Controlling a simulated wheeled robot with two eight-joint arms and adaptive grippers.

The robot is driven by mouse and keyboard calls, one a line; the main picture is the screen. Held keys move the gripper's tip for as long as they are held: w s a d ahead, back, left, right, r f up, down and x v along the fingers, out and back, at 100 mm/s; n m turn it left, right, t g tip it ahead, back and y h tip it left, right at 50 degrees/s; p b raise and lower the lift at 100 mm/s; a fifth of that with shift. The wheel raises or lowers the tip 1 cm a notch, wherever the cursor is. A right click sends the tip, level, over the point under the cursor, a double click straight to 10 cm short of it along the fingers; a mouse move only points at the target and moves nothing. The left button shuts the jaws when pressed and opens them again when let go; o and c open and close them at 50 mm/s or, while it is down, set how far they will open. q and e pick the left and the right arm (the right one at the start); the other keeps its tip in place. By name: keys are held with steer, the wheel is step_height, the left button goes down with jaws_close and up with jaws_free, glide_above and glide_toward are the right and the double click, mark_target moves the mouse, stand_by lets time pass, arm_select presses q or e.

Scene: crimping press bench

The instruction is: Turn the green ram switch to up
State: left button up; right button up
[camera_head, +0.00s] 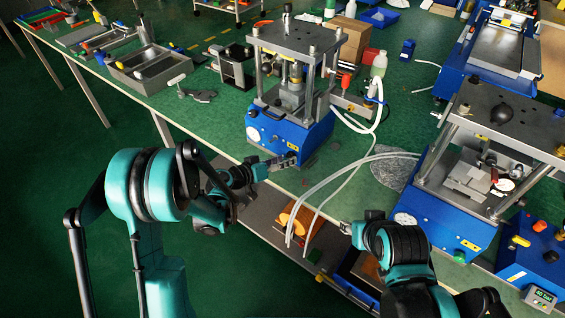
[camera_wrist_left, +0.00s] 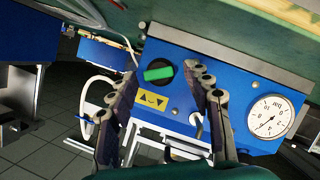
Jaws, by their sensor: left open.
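The green ram switch (camera_wrist_left: 158,73) is a green handle on a round black base on the blue front panel of the small press (camera_head: 312,140). In the left wrist view the handle lies nearly level, tilted slightly up to the right. A yellow label with black arrows (camera_wrist_left: 153,100) is beside it. My left gripper (camera_wrist_left: 162,76) is open, with one finger on each side of the switch in that view; contact cannot be told. In the head view my left gripper (camera_head: 284,163) is at the press front and covers the switch area. My right gripper (camera_head: 348,228) is lower right, away from the switch; its jaws are unclear.
A white pressure gauge (camera_wrist_left: 270,115) is on the same panel. White hoses (camera_head: 335,180) hang over the bench edge right of the press. A larger blue press (camera_head: 445,225) stands at the right. A grey tray (camera_head: 150,68) is at the back left.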

arm_select(q)
jaws_close()
stand_by(0.4)
steer(key=n, duration=0.1)
steer(key=n+h, duration=0.1)
steer(key=n, duration=0.1)
steer(key=n+h, duration=0.1)
steer(key=shift+w+a+f+g, duration=0.2)
steer(key=shift+f+g, duration=0.1)
steer(key=shift+g, duration=0.1)
steer(key=n+h, duration=0.1)
steer(key=n, duration=0.2)
steer(key=n+h, duration=0.1)
steer(key=n, duration=0.1)
steer(key=shift+f+t+h, duration=0.25)
steer(key=shift+t+h, duration=0.05)
steer(key=shift+t, duration=0.1)
